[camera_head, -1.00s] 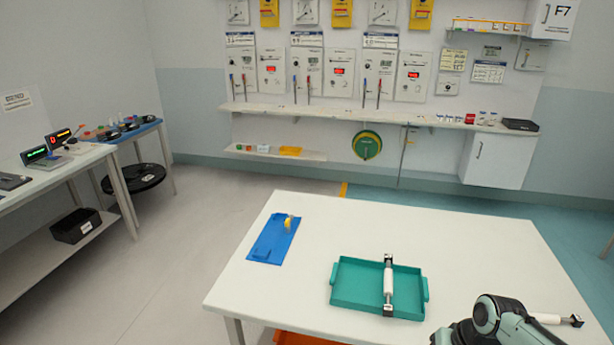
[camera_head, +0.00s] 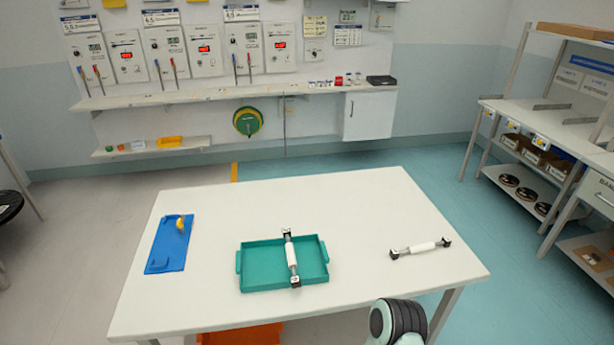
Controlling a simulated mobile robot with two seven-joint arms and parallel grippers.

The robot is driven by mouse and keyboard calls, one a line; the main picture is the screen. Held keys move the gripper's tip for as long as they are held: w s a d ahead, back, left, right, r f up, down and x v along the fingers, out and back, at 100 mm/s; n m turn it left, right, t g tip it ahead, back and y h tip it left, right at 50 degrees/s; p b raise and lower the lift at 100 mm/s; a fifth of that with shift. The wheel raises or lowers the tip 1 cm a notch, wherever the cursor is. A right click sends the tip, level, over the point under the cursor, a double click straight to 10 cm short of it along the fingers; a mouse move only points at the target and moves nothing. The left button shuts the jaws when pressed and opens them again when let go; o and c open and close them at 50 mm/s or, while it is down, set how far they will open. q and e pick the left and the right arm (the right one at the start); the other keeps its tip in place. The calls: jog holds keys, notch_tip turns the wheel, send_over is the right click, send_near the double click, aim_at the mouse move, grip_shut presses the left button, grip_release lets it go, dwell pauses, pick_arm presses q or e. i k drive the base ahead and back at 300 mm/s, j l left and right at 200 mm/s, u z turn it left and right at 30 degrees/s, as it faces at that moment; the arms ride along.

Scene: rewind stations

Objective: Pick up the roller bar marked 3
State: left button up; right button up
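One roller bar (camera_head: 291,257) with a white sleeve and dark end blocks lies across the green tray (camera_head: 262,283), its ends over the tray's front and back walls. A second roller bar (camera_head: 421,247) of the same kind lies on the bare white table (camera_head: 350,205) to the right of the tray. No number can be read on either bar at this size. Part of my arm shows at the bottom edge, right of the middle, in front of the table. Neither of my grippers is in view.
A blue mat (camera_head: 168,245) with a small yellow item (camera_head: 181,223) lies on the table's left. An orange bin (camera_head: 240,335) sits below the table. Shelving (camera_head: 560,140) stands at the right wall. Floor is clear between table and shelving.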

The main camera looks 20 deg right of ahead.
aim_at(446, 242)
jog(key=z, duration=1.8)
jog(key=i+l+u, duration=0.15)
jog(key=l+u, duration=0.25)
